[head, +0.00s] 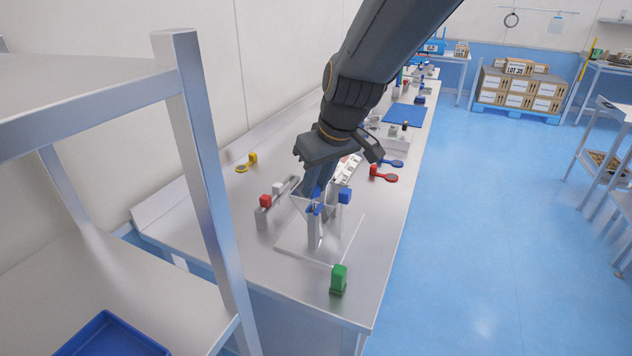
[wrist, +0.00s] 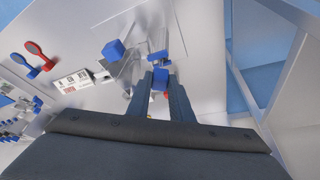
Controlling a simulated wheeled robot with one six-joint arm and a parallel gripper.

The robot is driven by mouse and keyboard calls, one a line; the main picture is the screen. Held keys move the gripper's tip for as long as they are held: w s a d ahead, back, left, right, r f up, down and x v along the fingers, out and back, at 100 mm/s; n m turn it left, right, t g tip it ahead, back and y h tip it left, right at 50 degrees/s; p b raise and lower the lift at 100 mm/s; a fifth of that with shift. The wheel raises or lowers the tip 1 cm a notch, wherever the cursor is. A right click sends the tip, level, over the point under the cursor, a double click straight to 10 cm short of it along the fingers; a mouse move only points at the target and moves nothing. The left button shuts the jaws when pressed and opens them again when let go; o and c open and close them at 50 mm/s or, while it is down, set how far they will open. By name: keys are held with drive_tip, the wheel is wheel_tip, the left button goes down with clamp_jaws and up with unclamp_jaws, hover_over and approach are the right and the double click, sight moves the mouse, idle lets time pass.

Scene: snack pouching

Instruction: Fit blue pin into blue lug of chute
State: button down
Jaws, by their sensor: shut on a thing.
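My gripper (head: 318,186) reaches down over the clear chute (head: 345,234) on the steel bench. In the wrist view my gripper (wrist: 160,82) is shut on a small blue piece, the blue pin (wrist: 160,76), held between the fingertips. Just beyond it in that view is another blue part, seemingly the blue lug (wrist: 158,58) of the chute. The lug shows in the head view (head: 314,208) below the fingers. I cannot tell whether pin and lug touch. A separate blue block (head: 345,196) is beside the chute, and it also shows in the wrist view (wrist: 113,50).
A red block (head: 265,201) and a white block (head: 278,188) are at a rail left of the chute. A green block (head: 338,281) stands near the front corner. Red (head: 384,174) and blue (head: 391,163) paddles lie to the right. A steel rack (head: 205,150) stands at left.

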sight(317, 192)
drive_tip(key=shift+f+b, duration=1.15)
drive_tip(key=shift+f, duration=0.5)
drive_tip(key=c, duration=1.5)
unclamp_jaws()
drive_tip(key=b+v, duration=0.1)
drive_tip(key=v, duration=0.7)
drive_tip(key=s+d+f+m+h, duration=0.1)
drive_tip(key=s+d+f+m, duration=0.1)
drive_tip(key=s+d+f, duration=0.2)
drive_tip(key=s+d+f+m+g+h, duration=0.1)
drive_tip(key=s+d+f+m, duration=0.2)
drive_tip(key=d+f, duration=0.3)
drive_tip(key=s+d+f+m+g+h, duration=0.1)
drive_tip(key=s+d+f+m, duration=0.2)
drive_tip(key=d, duration=0.9)
drive_tip(key=shift+s+d+f, duration=0.15)
drive_tip(key=shift+s+f, duration=0.4)
drive_tip(key=shift+f, duration=0.15)
drive_tip(key=shift+s+d+f, duration=0.15)
drive_tip(key=shift+s+f, duration=0.45)
drive_tip(key=shift+f, duration=0.15)
